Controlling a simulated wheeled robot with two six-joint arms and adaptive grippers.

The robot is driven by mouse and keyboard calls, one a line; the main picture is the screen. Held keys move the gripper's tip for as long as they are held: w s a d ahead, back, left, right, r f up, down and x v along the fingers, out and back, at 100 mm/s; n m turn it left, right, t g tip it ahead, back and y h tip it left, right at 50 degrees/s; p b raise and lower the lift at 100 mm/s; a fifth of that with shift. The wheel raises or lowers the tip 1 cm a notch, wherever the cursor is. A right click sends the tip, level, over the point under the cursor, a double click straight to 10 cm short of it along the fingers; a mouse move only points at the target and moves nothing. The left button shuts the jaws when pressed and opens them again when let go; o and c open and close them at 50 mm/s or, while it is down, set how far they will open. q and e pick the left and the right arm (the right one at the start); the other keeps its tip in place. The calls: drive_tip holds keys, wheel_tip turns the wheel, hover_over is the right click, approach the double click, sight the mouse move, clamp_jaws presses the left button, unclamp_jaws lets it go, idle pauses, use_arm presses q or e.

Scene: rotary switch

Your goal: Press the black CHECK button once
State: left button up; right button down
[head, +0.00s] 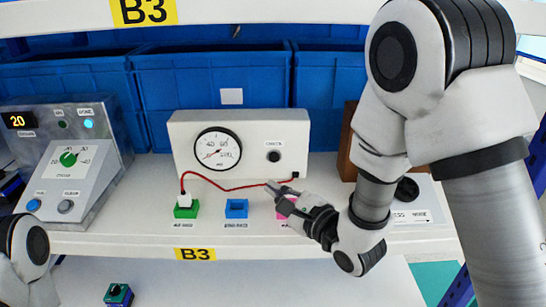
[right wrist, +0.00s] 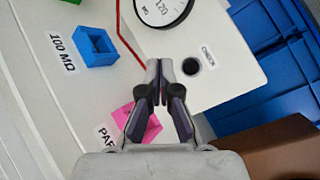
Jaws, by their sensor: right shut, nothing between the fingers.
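The black CHECK button (head: 273,156) is on the right of the front face of a white meter box (head: 184,145), under its printed label. In the right wrist view the round black button (right wrist: 190,66) lies just right of the fingertips. My right gripper (head: 273,187) is shut and empty, in front of and below the button in the head view. In the right wrist view its closed fingertips (right wrist: 159,66) overlap the box face, beside the button; I cannot tell whether they touch the box. Of my left arm only a part shows at the lower left.
A round gauge (head: 218,149) is on the box. A red wire (head: 235,188) runs in front of it from a white plug in a green socket (head: 186,210). Blue (head: 236,208) and pink (right wrist: 152,131) sockets stand alongside. A grey console (head: 75,160) is left; blue bins (head: 210,85) are behind.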

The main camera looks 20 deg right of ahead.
sight(274, 157)
drive_tip(key=w, duration=0.3)
drive_tip(key=w+d, duration=0.1)
drive_tip(key=w, duration=0.1)
drive_tip(key=w+d+p, duration=0.1)
drive_tip(key=w, duration=0.2)
drive_tip(key=shift+w+d+f, duration=0.1)
drive_tip(key=shift+w+d, duration=0.1)
drive_tip(key=shift+w, duration=0.1)
idle(1.1)
drive_tip(key=shift+w+d, duration=0.1)
drive_tip(key=shift+w, duration=0.3)
drive_tip(key=shift+w+d+p, duration=0.1)
drive_tip(key=shift+w+p, duration=0.3)
idle(0.5)
drive_tip(key=shift+s+a, duration=0.25)
drive_tip(key=shift+s, duration=0.55)
